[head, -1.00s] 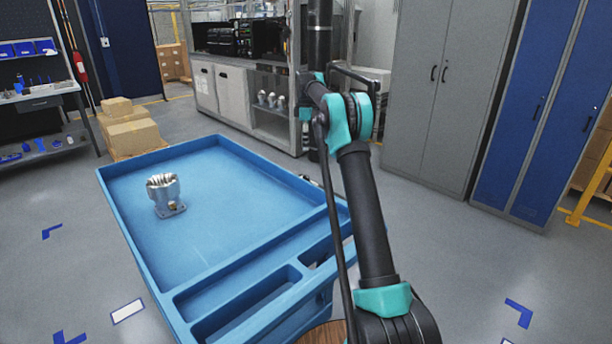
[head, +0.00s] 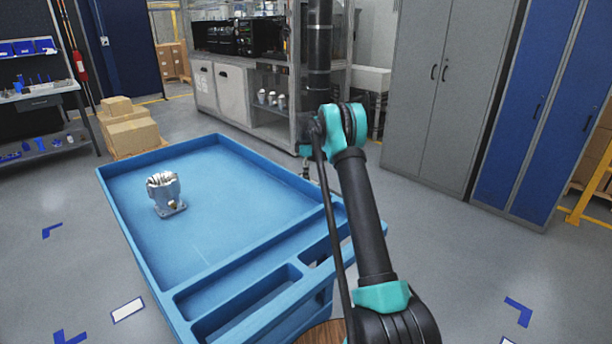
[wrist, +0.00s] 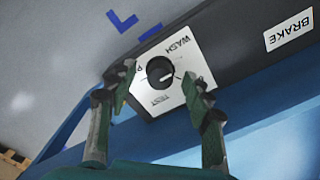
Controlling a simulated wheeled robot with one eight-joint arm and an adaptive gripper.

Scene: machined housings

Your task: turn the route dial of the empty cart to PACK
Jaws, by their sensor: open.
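The route dial (wrist: 160,72) is a black round knob on a white plate in the wrist view. WASH and TEST can be read upside down; a label at the left is mostly hidden by a finger. A light mark on the knob points right in the picture, between WASH and TEST. My gripper (wrist: 159,75) is open, one finger on each side of the knob; contact cannot be told. The blue cart (head: 255,245) in the head view carries one silver housing (head: 164,192), so its tray is not empty. My gripper is hidden there.
A BRAKE label (wrist: 291,30) sits on the dark panel right of the dial. Cardboard boxes (head: 128,130) stand behind the cart. A shelf cabinet (head: 235,90) and grey lockers (head: 447,90) stand farther back. The floor right of the cart is clear.

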